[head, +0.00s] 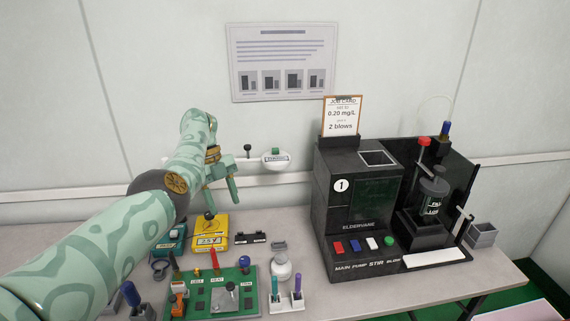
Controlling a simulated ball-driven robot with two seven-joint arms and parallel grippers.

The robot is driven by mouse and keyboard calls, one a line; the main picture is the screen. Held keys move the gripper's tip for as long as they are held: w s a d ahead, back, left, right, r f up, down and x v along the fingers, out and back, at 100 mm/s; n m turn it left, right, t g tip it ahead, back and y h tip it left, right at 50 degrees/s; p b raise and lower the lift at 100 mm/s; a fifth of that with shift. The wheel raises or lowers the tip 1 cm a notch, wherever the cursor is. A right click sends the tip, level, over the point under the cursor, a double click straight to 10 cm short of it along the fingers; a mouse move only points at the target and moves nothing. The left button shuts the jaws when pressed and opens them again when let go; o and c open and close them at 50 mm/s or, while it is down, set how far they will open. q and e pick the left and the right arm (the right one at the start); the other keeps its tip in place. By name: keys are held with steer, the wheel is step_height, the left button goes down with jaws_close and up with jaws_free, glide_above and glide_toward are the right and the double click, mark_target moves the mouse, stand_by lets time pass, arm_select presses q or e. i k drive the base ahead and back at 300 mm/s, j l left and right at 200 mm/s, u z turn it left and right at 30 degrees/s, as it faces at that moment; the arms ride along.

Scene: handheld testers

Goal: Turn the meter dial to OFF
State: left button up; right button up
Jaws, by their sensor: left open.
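A yellow handheld meter (199,245) with a small lit display lies on the bench, left of centre. A dark round knob (209,215) shows at its top edge; its pointer and any OFF mark are too small to read. My left gripper (221,196) is open and empty, fingers pointing down. In the picture it hangs just above the yellow meter, apart from it. My right gripper is out of view.
A teal device (172,243) stands left of the meter, partly behind my arm. A green board (250,299) with several levers is in front. A black machine (335,210) stands to the right. A small black holder (250,238) lies right of the meter.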

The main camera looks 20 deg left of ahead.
mark_target(208, 215)
steer(key=k, duration=1)
